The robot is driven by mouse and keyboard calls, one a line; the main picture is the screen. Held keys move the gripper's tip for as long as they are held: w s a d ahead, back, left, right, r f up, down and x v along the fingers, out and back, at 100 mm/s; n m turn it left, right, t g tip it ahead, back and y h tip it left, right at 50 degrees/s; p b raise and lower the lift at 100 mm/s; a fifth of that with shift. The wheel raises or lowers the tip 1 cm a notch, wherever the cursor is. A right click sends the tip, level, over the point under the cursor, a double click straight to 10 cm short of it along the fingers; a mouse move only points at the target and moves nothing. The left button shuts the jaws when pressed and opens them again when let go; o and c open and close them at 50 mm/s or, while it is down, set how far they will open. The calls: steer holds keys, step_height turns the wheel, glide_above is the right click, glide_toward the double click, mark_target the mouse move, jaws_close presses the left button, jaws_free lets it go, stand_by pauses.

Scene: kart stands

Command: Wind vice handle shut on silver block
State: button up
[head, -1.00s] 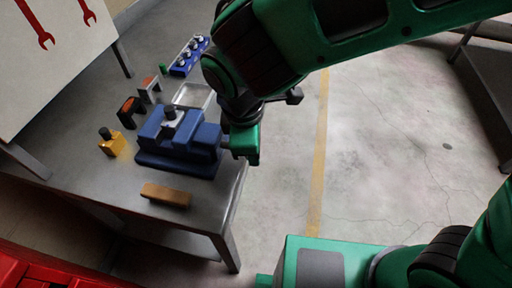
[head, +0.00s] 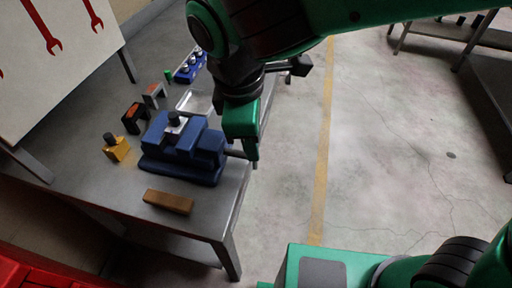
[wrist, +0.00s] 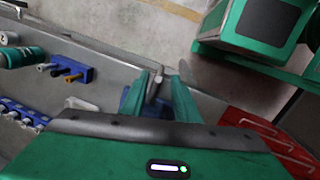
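The blue vice (head: 182,158) stands near the bench's right edge. The silver block (head: 177,125), with a black knob on top, sits at its jaws; any gap between block and jaws is too small to see. The vice handle (head: 236,154) is a dark bar at the vice's right side, partly hidden by my gripper (head: 252,158). In the wrist view my gripper (wrist: 159,88) has its two green fingers apart, with a grey end of the handle (wrist: 158,78) between or just beyond the tips. I see no clear contact on both sides.
A wooden bar (head: 168,201) lies in front of the vice. A metal tray (head: 196,100) and a blue rack (head: 190,67) are behind. The floor to the right is clear.

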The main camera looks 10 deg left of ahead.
steer(key=shift+s+a+r, duration=0.1)
steer(key=shift+s+r, duration=0.1)
steer(key=shift+r, duration=1.2)
steer(key=c, duration=0.7)
steer(key=shift+w+a+g, duration=0.15)
steer(key=shift+a+g, duration=0.15)
jaws_close()
steer(key=w+d+r+m+g+y, duration=0.1)
steer(key=w+d+r+m+g, duration=0.15)
steer(key=w, duration=0.35)
steer(key=w+d+r+m+g+y, duration=0.1)
steer(key=w+d+r+m+g, duration=0.15)
steer(key=w, duration=0.25)
steer(key=s+a+f, duration=0.3)
steer(key=s+f, duration=0.4)
steer(key=f, duration=0.1)
steer(key=shift+f+n, duration=0.3)
steer(key=shift+f, duration=0.05)
